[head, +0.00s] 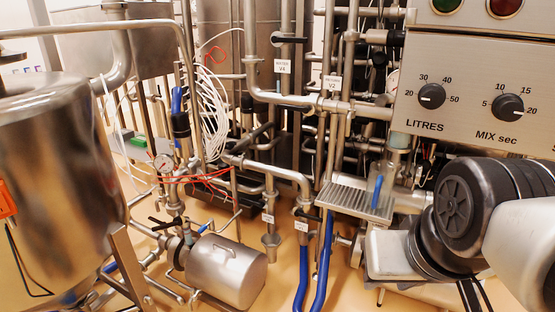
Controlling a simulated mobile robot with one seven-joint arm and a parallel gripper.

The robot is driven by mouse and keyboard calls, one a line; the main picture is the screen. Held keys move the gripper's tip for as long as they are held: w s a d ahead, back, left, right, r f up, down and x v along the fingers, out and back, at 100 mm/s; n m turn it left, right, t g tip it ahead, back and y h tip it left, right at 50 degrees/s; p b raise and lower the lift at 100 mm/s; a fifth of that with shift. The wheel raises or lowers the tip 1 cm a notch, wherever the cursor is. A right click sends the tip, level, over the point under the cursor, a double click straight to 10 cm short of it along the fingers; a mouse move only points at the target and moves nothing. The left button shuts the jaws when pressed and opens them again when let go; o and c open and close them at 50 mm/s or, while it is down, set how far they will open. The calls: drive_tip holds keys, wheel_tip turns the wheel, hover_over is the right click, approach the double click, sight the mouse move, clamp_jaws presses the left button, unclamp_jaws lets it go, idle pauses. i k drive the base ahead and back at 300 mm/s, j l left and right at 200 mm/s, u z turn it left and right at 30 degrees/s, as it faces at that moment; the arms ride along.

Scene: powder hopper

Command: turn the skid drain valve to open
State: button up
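I cannot tell for certain which valve is the skid drain valve. Low on the skid, a valve with a dark handle (166,222) sits on pipework left of a steel motor housing (228,272). Small white tags hang on two low pipes, one tag (268,218) left of the other tag (301,225); their text is too small to read. Higher up are a tag reading V4 (282,66) and a tag reading V2 (332,82), with a black handle (290,39) above the V4 tag. My arm shows at the right; my gripper is not in view.
A control panel (470,125) with LITRES and MIX sec knobs stands at the upper right. A large steel vessel (55,170) fills the left. Blue hoses (322,265) run down to the tan floor. A ribbed tray (358,197) juts out near my arm.

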sight(261, 206)
drive_tip(key=i+j+u, duration=0.15)
drive_tip(key=u, duration=1.45)
drive_tip(key=i+l, duration=0.2)
drive_tip(key=i, duration=0.2)
drive_tip(key=i+l, duration=0.2)
drive_tip(key=i, duration=0.2)
drive_tip(key=i+l+u, duration=0.1)
drive_tip(key=i+l, duration=0.15)
drive_tip(key=i, duration=0.2)
